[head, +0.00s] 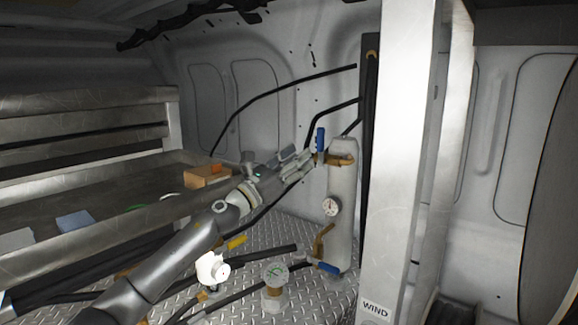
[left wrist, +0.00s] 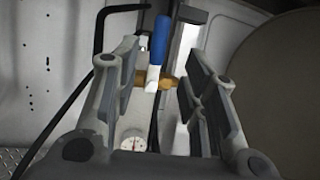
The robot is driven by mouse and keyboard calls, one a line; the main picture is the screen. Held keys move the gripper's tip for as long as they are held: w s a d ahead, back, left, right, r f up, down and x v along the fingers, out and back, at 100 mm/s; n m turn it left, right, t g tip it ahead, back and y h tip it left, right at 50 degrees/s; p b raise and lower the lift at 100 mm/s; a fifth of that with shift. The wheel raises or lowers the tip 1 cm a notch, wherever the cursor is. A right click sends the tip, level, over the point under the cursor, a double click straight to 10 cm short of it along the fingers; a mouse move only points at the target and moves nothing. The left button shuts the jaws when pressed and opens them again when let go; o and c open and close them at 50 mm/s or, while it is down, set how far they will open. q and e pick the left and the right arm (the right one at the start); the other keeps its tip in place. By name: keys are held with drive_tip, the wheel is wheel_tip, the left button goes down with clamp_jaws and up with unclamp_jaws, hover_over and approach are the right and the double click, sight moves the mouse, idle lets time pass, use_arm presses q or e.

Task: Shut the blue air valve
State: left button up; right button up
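The blue air valve handle (head: 320,140) stands upright on a brass fitting (head: 341,160) near the top of a grey cylinder (head: 342,215). My left gripper (head: 298,163) is just left of the handle in the head view, with its fingers pointing toward it. In the left wrist view the blue handle (left wrist: 160,40) and its silver lower part show between the two open fingers (left wrist: 160,85), beyond the tips, apparently untouched. A second blue lever (head: 328,268) lies near the cylinder's foot. My right gripper is in neither view.
A tall white post (head: 402,150) stands close to the right of the cylinder. Metal shelves (head: 85,180) with a small wooden box (head: 207,176) are at the left.

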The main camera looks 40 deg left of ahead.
use_arm(q)
drive_tip(key=shift+v, duration=1.2)
